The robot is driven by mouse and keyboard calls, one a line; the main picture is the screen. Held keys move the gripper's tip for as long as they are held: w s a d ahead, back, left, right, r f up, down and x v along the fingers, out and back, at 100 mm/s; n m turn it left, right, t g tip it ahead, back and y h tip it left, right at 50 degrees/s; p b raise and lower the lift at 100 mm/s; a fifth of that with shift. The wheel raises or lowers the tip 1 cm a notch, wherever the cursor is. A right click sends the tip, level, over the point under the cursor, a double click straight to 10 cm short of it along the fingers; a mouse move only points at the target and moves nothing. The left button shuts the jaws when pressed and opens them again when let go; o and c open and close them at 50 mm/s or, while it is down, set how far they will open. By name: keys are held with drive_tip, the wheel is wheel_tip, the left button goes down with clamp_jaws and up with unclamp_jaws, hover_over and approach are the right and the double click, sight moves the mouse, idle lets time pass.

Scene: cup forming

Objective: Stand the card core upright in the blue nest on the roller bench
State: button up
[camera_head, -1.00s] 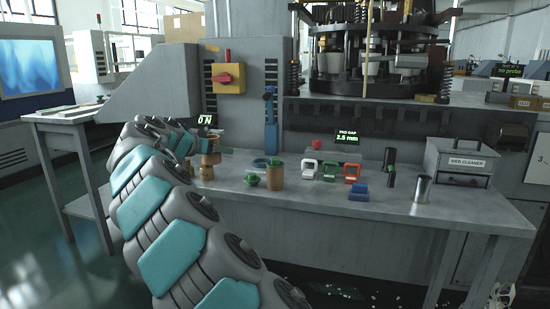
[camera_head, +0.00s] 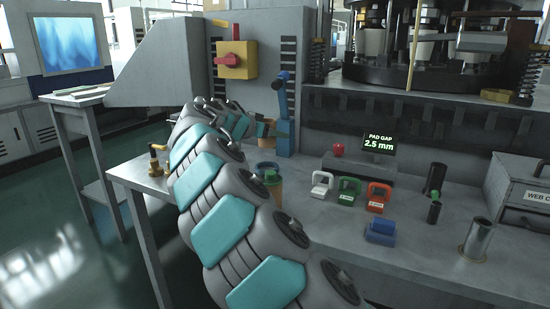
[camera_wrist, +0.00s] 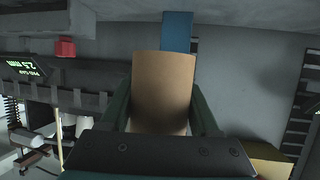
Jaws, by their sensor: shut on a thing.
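The card core is a plain brown tube. In the wrist view the card core (camera_wrist: 161,88) stands between the two dark green fingers of my gripper (camera_wrist: 161,112), which is shut on it. In the head view the card core (camera_head: 262,130) is small, held above the bench beside a blue post, and my arm hides part of my gripper.
A brown cylinder (camera_head: 278,190) with a green knob stands close to the nest, partly behind my arm. The blue post (camera_head: 284,120) rises behind. White, green and red frames, a blue block (camera_head: 380,232), dark cylinders and a metal cylinder (camera_head: 476,240) stand to the right.

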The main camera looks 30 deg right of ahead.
wheel_tip(320, 180, down, 7)
drive_tip(key=shift+r, duration=0.1)
idle(0.3)
drive_tip(key=shift+f+b, duration=0.65)
drive_tip(key=shift+b, duration=0.2)
drive_tip(key=o, duration=1.3)
drive_tip(key=shift+s+f, duration=0.1)
drive_tip(key=shift+f, duration=0.15)
drive_tip(key=shift+o, duration=0.2)
drive_tip(key=shift+f, duration=0.1)
drive_tip(key=shift+r+p, duration=0.8)
drive_tip(key=shift+p, duration=0.4)
drive_tip(key=v, duration=0.4)
drive_tip(key=b+v, duration=0.1)
drive_tip(key=v, duration=0.3)
drive_tip(key=b+v, duration=0.1)
drive_tip(key=v, duration=0.3)
drive_tip(key=shift+r, duration=0.3)
